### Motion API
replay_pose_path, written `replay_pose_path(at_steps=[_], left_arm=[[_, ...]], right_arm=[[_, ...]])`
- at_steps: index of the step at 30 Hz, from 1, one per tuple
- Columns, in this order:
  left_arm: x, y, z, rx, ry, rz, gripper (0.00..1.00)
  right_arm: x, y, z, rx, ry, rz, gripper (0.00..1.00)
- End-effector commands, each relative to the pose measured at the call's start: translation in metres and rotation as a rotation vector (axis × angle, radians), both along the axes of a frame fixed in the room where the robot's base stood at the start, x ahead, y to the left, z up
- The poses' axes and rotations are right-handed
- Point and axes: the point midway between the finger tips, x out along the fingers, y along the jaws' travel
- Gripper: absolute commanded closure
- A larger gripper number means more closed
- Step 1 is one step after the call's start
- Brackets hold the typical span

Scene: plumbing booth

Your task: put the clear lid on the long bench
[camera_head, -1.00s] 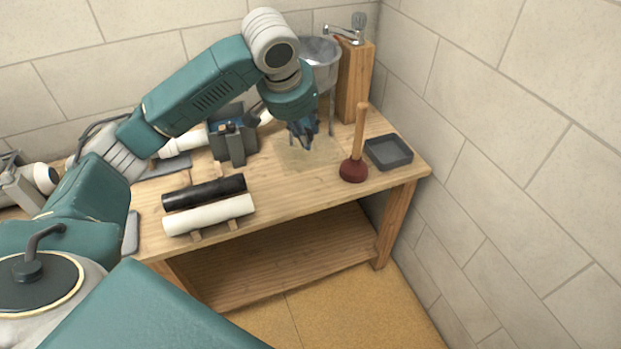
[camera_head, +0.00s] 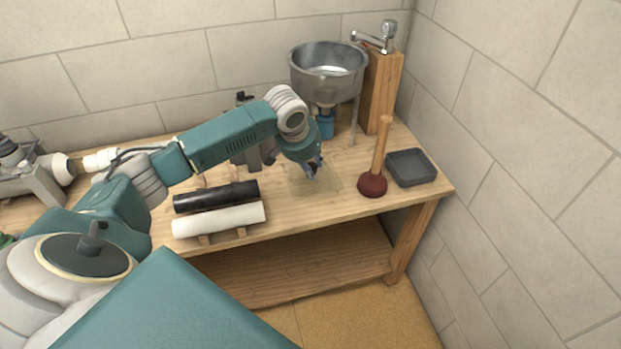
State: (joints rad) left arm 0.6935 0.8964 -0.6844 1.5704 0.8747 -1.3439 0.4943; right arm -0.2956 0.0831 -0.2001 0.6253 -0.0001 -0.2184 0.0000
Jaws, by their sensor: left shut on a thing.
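The clear lid (camera_head: 328,184) is a thin see-through, faintly tinted sheet at the right part of the long bench (camera_head: 285,205), left of the plunger. My left gripper (camera_head: 314,170) points down at the lid and is shut on it. The lid lies flat, at or very close to the bench top; I cannot tell whether it touches the wood. The wrist hides part of its far side. My right gripper is not in view.
A plunger (camera_head: 375,180) and a dark grey tray (camera_head: 411,167) stand to the right. A black pipe (camera_head: 216,196) and a white pipe (camera_head: 219,219) lie on wooden supports to the left. A metal basin (camera_head: 328,78) and a tap post (camera_head: 380,90) stand behind.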

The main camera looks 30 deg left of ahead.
Motion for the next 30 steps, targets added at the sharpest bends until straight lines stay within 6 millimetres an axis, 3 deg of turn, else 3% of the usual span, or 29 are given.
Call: replay_pose_path(at_steps=[5, 13, 25, 26, 28, 30], left_arm=[[0.001, 0.0, -0.015, -0.002, -0.002, 0.001, 1.0], [0.0, 0.0, -0.052, -0.001, -0.001, 0.001, 1.0], [0.001, 0.0, -0.057, 0.0, -0.002, 0.001, 1.0], [0.0, 0.0, -0.058, 0.0, -0.001, 0.001, 0.69], [0.0, 0.0, -0.058, 0.0, -0.001, 0.001, 0.55], [0.0, 0.0, -0.058, 0.0, -0.001, 0.001, 0.54]], right_arm=[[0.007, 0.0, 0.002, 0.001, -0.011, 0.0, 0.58], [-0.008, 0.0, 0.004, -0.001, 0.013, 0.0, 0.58], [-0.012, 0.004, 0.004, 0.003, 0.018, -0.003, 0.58], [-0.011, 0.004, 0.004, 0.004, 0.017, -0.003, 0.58], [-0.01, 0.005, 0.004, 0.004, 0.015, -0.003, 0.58], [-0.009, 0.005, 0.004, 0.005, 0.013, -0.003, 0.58]])
